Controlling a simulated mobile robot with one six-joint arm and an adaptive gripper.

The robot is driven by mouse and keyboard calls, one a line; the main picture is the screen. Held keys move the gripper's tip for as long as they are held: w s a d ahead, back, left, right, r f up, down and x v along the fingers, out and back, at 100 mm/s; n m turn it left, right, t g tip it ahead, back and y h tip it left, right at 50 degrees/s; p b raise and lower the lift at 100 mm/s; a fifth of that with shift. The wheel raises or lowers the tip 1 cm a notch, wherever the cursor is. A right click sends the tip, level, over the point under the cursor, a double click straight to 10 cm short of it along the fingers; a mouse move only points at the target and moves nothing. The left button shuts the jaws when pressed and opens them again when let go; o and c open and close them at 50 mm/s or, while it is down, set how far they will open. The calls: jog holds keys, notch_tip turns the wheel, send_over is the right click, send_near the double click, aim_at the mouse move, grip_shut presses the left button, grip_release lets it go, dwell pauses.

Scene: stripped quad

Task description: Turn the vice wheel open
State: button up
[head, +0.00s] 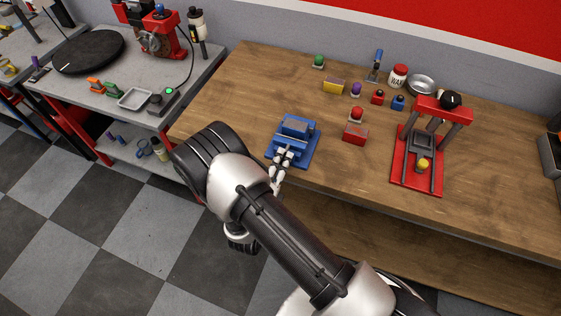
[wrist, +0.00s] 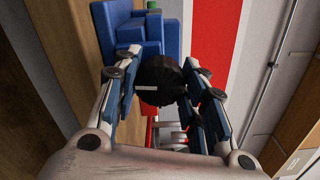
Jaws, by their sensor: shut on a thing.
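The blue vice (head: 297,132) stands at the front edge of the wooden workbench, on a flat blue base. In the wrist view the blue vice body (wrist: 141,32) fills the upper left. My gripper (head: 284,158) is at the vice's front side. The dark round vice wheel (wrist: 160,80) shows in the wrist view with a pale mark on it. My gripper's fingers (wrist: 163,100) lie on both sides of the wheel and are shut on it. In the head view my gripper hides the wheel.
A red press (head: 408,178) stands to the right on the wooden workbench (head: 235,95). A red button box (head: 355,133) is close to the vice's right. Small coloured blocks, a jar and a metal bowl (head: 421,84) sit farther back. A grey bench (head: 80,85) stands at left.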

jog(key=shift+n, duration=0.6)
jog(key=o, duration=1.1)
jog(key=shift+c, duration=0.2)
jog(key=v, duration=1.2)
jog(key=shift+r, duration=0.15)
